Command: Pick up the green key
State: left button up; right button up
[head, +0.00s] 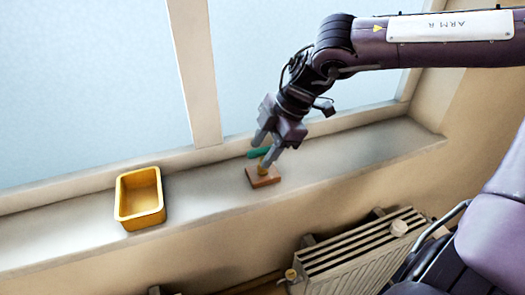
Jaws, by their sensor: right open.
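The green key (259,153) shows as a short green bar above a small brown block (264,179) on the window sill. A little yellow piece sits on top of the block, below the bar; whether the bar is joined to it I cannot tell. My right gripper (262,154) points down at the green key with its fingers apart, one on the far side and one on the near side. The near finger hides part of the bar and of the yellow piece. Whether the fingers touch the key I cannot tell. My left gripper is not in view.
A yellow open tray (139,217) stands on the sill to the left, and looks empty. The window frame (196,75) rises behind the sill. A radiator (355,252) is below the sill's front edge. The sill (360,146) is clear right of the block.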

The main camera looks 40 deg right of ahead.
aim_at(263, 149)
jog(key=x, duration=0.2)
jog(key=shift+w+a+f+p, duration=0.1)
jog(key=shift+w+f+p, duration=0.15)
jog(key=shift+w+p, duration=0.05)
jog(key=shift+a+f, duration=0.15)
jog(key=shift+f, duration=0.3)
jog(key=shift+c, duration=2.8)
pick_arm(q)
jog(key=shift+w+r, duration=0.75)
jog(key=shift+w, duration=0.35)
pick_arm(e)
jog(key=shift+r, duration=0.15)
grip_shut()
